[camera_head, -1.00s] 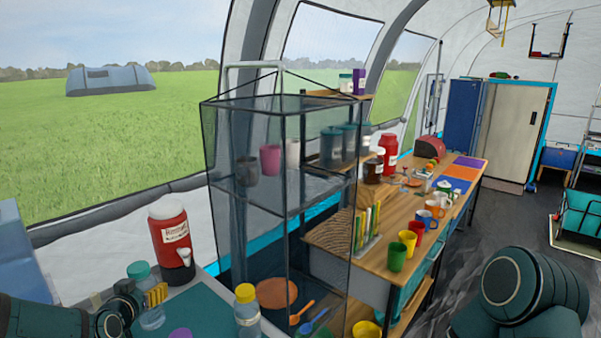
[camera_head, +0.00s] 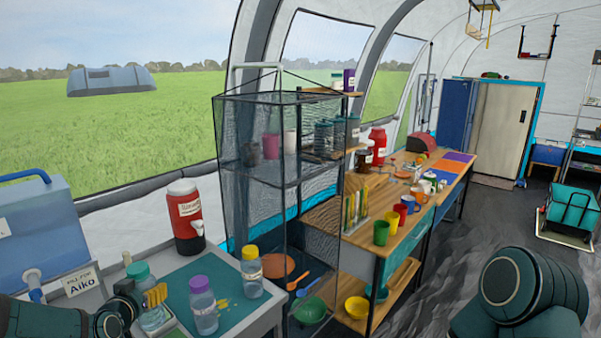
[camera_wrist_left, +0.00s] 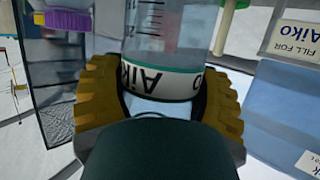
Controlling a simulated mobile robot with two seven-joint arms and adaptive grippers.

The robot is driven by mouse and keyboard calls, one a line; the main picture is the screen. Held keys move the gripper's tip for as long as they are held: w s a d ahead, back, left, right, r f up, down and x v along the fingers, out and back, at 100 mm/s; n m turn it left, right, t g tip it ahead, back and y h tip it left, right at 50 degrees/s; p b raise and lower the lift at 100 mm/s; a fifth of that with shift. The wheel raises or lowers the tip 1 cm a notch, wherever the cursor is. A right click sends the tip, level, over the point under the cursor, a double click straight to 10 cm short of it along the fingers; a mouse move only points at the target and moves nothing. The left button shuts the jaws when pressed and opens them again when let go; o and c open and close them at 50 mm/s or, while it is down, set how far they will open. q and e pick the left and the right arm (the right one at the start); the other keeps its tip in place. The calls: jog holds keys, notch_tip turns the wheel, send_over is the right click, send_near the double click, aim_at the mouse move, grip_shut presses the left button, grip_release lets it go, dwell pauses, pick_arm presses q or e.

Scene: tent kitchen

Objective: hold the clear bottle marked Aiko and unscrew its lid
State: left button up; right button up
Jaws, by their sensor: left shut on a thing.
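The clear bottle marked Aiko (camera_head: 152,318) has a teal lid (camera_head: 138,271) on top. It stands upright at the near left of the head view, at the edge of the teal mat. My left gripper (camera_head: 155,295), with yellow ridged fingers, is shut on its body. In the left wrist view, the bottle (camera_wrist_left: 160,84) sits between both fingers (camera_wrist_left: 158,100), and its black "Aiko" lettering on a white band shows. The lid is out of frame there. Only an upper part of my right arm shows at the lower right; its gripper is out of view.
A clear bottle with a purple lid (camera_head: 203,307) and one with a yellow lid (camera_head: 250,275) stand right of the gripper. Behind are a red drink dispenser (camera_head: 186,216), a "Fill for Aiko" sign (camera_head: 82,280) and a blue water container (camera_head: 45,235). A mesh shelf (camera_head: 286,200) stands right.

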pick_arm(q)
jog(key=s+d+f, duration=0.3)
jog(key=d, duration=0.3)
jog(key=s+d+f, duration=0.2)
jog(key=d+f, duration=0.1)
jog(key=d, duration=0.4)
jog(key=s+d+f+m+h, duration=0.1)
jog(key=s+d+f, duration=0.2)
jog(key=d, duration=0.4)
jog(key=shift+s+f, duration=0.35)
jog(key=shift+f, duration=0.05)
pick_arm(e)
jog(key=shift+s, duration=0.25)
